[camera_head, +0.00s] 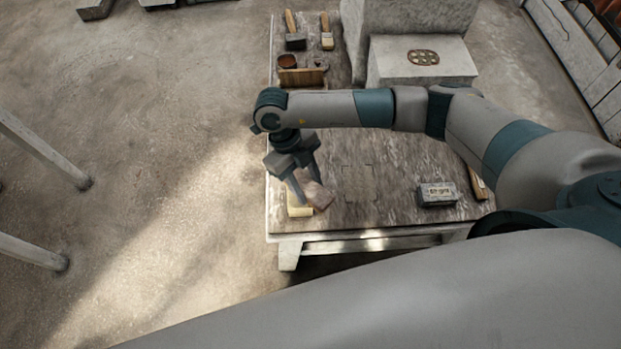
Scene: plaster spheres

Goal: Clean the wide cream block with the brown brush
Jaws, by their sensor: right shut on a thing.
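My right gripper (309,188) reaches down over the near left corner of the table. It is shut on a brownish piece (318,195), which looks like the brown brush; the fingers hide part of it. A cream block (299,211) lies on the table just under and left of this piece, partly covered by it. I cannot tell whether the two touch. My left gripper is not in view.
The worn table (390,215) has free room in its middle. A dark block with a pale label (437,194) lies at the right, beside a wooden-handled tool (477,184). Two brushes (294,36), a brown pot (288,62) and pale stone blocks (420,70) stand at the back.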

